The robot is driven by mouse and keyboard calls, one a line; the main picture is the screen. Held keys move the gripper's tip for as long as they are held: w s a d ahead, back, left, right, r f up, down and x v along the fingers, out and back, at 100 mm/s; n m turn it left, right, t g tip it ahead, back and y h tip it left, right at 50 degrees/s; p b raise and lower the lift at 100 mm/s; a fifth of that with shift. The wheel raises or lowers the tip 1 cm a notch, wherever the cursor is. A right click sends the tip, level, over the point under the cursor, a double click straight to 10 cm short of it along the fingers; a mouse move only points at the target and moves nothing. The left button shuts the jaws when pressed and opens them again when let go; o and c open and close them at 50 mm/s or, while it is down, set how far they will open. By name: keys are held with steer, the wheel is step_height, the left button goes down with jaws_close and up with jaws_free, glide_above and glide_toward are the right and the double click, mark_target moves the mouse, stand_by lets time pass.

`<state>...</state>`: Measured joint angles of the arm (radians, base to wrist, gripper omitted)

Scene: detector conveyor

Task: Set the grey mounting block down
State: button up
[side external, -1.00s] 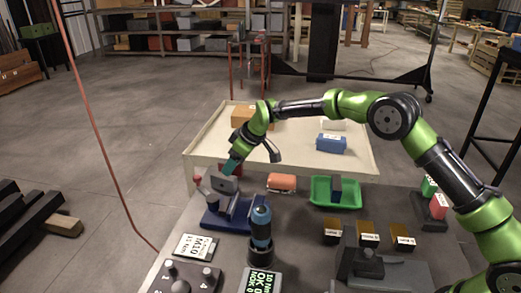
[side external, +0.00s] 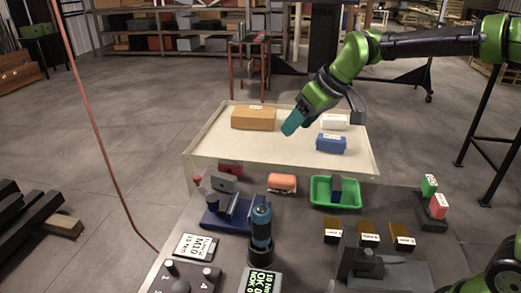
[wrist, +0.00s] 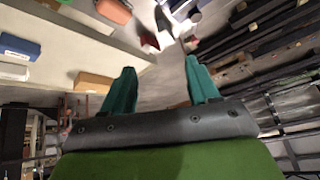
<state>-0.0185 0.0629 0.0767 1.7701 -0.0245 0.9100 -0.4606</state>
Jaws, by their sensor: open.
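A grey block (side external: 222,182) with a small hole in its face sits at the left rear of the blue fixture (side external: 233,215) in the side view. I cannot tell whether it is fully seated there. A darker grey block (side external: 336,188) stands in the green tray (side external: 320,201). My gripper (side external: 291,124) is up and away from both, above the cream table, with teal fingers pointing down and left. In the wrist view my gripper (wrist: 163,85) has its fingers apart with nothing between them.
A cream table (side external: 215,150) carries a tan box (side external: 254,118), a blue box (side external: 331,144) and a white box (side external: 335,122). On the grey bench stand an orange part (side external: 282,183), a blue upright tool (side external: 261,222) and several brown-topped blocks. A red object (side external: 231,169) lies behind the grey block.

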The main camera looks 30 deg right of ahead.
steer(key=s+d+f+m, duration=0.1)
steer(key=s+d+m, duration=0.1)
steer(key=s, duration=0.8)
steer(key=s+d+f+m+t, duration=0.1)
steer(key=s+m, duration=0.3)
steer(key=s, duration=0.7)
steer(key=shift+s+d+f, duration=0.3)
steer(key=shift+d+f, duration=0.05)
steer(key=shift+d, duration=0.15)
